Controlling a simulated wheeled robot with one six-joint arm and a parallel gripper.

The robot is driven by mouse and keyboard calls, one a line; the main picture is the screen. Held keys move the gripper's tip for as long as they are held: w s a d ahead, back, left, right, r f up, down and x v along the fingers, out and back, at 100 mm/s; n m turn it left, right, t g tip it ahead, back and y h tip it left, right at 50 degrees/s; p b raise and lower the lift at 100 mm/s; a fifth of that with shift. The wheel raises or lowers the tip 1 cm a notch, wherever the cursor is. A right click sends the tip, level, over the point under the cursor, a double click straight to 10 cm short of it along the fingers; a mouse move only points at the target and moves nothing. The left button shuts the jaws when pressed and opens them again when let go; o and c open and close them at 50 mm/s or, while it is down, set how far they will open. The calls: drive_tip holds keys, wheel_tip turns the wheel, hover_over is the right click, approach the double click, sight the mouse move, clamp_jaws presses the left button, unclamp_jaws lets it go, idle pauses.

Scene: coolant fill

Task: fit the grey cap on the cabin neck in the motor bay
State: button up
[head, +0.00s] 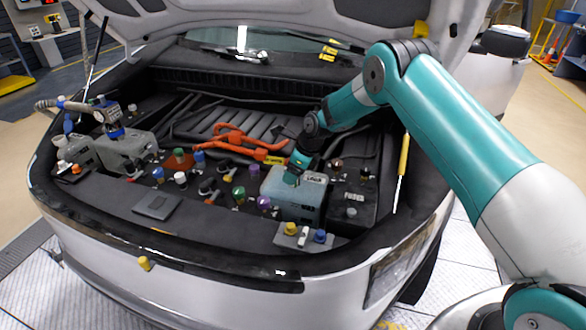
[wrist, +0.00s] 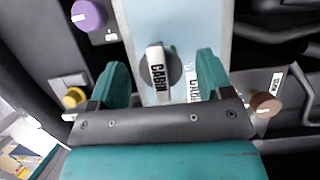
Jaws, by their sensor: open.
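The grey cap (wrist: 174,70) has a white bar lettered CABIN. In the wrist view it is at the pale blue tank (wrist: 204,25), and a second CABIN label (wrist: 194,88) lies just right of it. The neck under the cap is hidden, so I cannot tell how it sits. My gripper (wrist: 162,66) is open, with one teal finger on each side of the cap and visible gaps between. In the head view my gripper (head: 294,174) reaches down over the tank (head: 305,190) at the right of the motor bay, and the cap is hidden there.
A purple cap (wrist: 89,15), a yellow cap (wrist: 74,97) and a brown cap (wrist: 264,103) surround the tank. The fuse box (head: 353,203) stands right of it. Orange cables (head: 240,140) run behind. The raised hood (head: 290,18) hangs above.

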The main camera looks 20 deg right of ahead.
drive_tip(key=shift+a+f, duration=0.1)
drive_tip(key=shift+f, duration=0.15)
drive_tip(key=c, duration=0.9)
drive_tip(key=shift+o, duration=1)
drive_tip(key=shift+c, duration=0.8)
drive_tip(key=shift+a+m, duration=0.1)
drive_tip(key=shift+m, duration=0.6)
drive_tip(key=shift+f+m+t+h, duration=0.1)
drive_tip(key=shift+m+t+h, duration=0.35)
drive_tip(key=shift+m, duration=0.45)
